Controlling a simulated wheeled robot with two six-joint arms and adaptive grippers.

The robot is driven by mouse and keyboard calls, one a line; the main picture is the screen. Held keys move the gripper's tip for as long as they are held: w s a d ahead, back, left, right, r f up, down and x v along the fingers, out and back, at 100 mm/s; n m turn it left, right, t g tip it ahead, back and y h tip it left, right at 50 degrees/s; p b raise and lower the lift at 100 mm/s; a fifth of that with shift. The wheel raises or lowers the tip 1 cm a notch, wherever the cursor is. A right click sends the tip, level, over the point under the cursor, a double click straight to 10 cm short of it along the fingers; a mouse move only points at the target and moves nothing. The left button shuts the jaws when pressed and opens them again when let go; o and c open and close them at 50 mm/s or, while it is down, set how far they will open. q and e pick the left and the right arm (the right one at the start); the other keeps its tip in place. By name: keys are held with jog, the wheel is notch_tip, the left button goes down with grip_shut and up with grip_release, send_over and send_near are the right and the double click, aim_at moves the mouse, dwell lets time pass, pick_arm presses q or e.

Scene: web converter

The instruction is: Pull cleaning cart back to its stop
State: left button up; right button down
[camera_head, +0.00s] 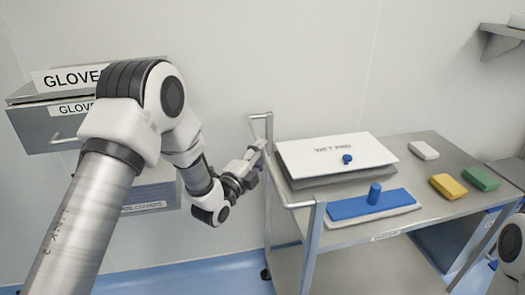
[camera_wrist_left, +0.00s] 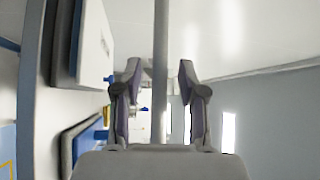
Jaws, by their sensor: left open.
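The steel cleaning cart (camera_head: 400,206) stands right of centre in the head view. Its push handle (camera_head: 283,180) is a bent bar on the left end. My left gripper (camera_head: 256,157) is at that handle, and its fingers are open. In the left wrist view the handle bar (camera_wrist_left: 161,35) runs between the two spread fingers of my left gripper (camera_wrist_left: 160,72), with gaps visible on both sides. The fingertips partly hide the bar in the head view. My right gripper is not in view.
Glove drawers (camera_head: 45,122) are on the wall at left. A wall shelf (camera_head: 500,38) is at upper right. Blue floor shows left of the cart.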

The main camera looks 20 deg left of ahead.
pick_arm(q)
jog(key=shift+w+d+r, duration=0.1)
jog(key=shift+w, duration=0.55)
grip_shut()
jog(key=shift+s, duration=0.1)
